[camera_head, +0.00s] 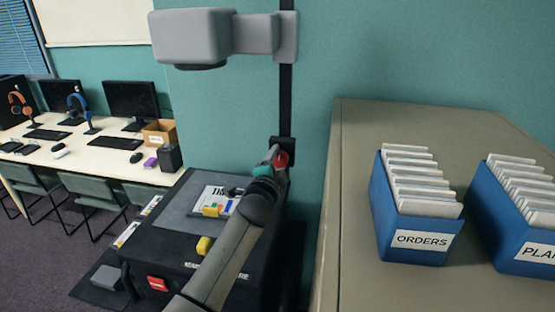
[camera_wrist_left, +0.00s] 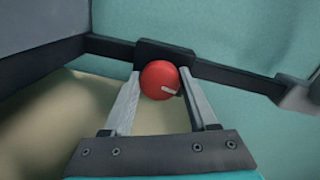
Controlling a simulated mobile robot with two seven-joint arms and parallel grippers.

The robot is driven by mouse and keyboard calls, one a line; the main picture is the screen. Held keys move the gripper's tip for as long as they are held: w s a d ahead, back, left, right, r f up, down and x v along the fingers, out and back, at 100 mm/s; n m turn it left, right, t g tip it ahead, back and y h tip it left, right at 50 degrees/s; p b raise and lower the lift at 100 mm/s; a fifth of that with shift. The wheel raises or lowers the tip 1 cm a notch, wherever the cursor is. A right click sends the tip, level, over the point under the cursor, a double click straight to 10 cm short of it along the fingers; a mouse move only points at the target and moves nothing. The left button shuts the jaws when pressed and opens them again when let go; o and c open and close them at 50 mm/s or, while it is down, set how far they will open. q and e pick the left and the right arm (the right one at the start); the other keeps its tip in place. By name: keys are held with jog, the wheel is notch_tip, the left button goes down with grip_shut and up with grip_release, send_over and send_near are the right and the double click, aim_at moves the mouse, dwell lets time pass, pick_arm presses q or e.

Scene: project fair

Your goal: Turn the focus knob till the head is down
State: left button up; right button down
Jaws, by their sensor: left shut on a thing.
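The red focus knob (camera_wrist_left: 159,80) sits on a black bracket on the dark column, with a pale mark on its face. It also shows in the head view (camera_head: 281,159), partly hidden by my gripper. My left gripper (camera_wrist_left: 160,88) has its two fingers on either side of the knob and is shut on it; in the head view the gripper (camera_head: 275,156) reaches the column from below. The grey head (camera_head: 193,37) is high on the column (camera_head: 286,95), well above the knob and the base board. My right gripper is in neither view.
Below the head is a dark base (camera_head: 185,235) with a printed sheet (camera_head: 210,196), yellow blocks and a red button (camera_head: 157,284). A tan cabinet (camera_head: 350,200) with blue file boxes (camera_head: 405,230) stands close on the right. A desk with computers is at left.

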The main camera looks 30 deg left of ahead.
pick_arm(q)
jog(key=shift+f+n, duration=0.1)
jog(key=shift+n, duration=0.7)
jog(key=o, duration=1.4)
jog(key=shift+s, duration=0.1)
jog(key=v, duration=1.5)
jog(key=shift+a, duration=0.15)
